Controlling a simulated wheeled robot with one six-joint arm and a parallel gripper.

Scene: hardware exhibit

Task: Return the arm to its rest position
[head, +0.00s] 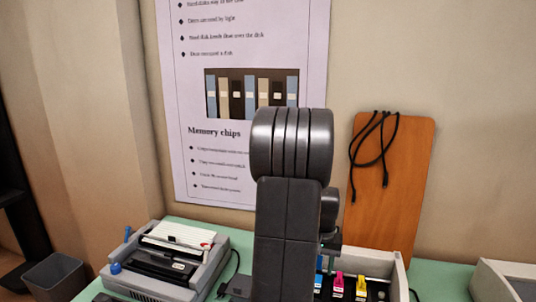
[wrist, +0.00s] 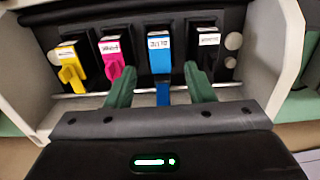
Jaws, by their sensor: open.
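My arm rises through the middle of the head view and hides most of the printer's left part. My gripper (wrist: 160,88) shows in the wrist view with two green fingers apart. The blue cartridge (wrist: 159,55) sits in its slot ahead, and its blue tab (wrist: 163,95) shows between the fingers. I cannot tell whether the fingers touch it. A black cartridge (wrist: 207,50), a magenta cartridge (wrist: 112,48) and a yellow cartridge (wrist: 70,58) sit beside it. The magenta and yellow ones also show in the head view (head: 338,285), (head: 361,287).
The cartridges sit in an open printer with a pale side wall (wrist: 285,40). A grey typewriter-like machine (head: 165,262) stands on the green table (head: 240,240) at left. A wooden board (head: 395,190) with a black cable leans on the wall. A poster (head: 190,100) hangs behind my arm.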

